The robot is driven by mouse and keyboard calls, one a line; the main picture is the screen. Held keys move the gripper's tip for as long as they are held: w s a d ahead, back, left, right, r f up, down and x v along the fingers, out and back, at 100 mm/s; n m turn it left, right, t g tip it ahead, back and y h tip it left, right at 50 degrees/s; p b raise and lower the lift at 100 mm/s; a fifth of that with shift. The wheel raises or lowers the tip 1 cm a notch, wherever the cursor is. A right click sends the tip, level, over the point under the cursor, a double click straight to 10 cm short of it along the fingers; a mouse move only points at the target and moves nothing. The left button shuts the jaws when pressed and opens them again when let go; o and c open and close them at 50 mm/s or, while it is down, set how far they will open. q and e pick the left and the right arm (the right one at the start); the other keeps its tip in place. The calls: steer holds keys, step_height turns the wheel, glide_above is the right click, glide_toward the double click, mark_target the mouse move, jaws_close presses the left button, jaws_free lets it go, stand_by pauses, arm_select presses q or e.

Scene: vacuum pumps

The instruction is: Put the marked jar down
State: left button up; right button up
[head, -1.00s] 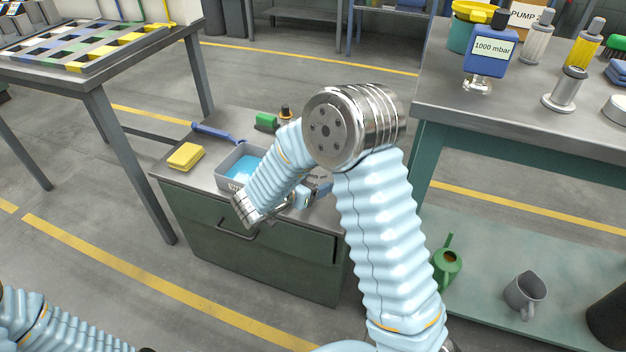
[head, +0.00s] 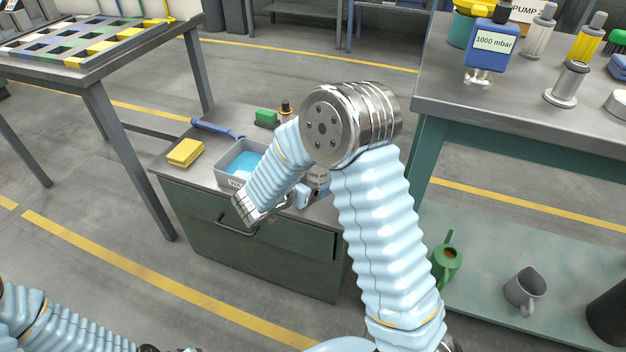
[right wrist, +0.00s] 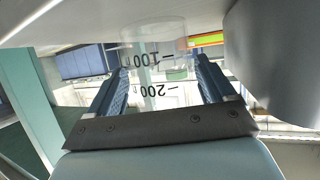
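The marked jar (right wrist: 154,45) is clear, with black marks 100 and 200 that read upside down in the right wrist view. It stands between the two blue-grey fingers of my right gripper (right wrist: 162,75), which look closed against its sides. Its lower end meets a pale surface at the top of that view. My left gripper is not clearly shown at the bottom left.
A grey bin with blue liquid (head: 227,181) stands left of my right forearm. The pump bench (head: 470,105) stands to the right.

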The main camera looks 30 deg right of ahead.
steer(key=shift+o, duration=1.2)
steer(key=v, duration=1.3)
steer(key=shift+s+a, duration=0.2)
steer(key=shift+a, duration=0.15)
steer(key=shift+r, duration=0.1)
jaws_close()
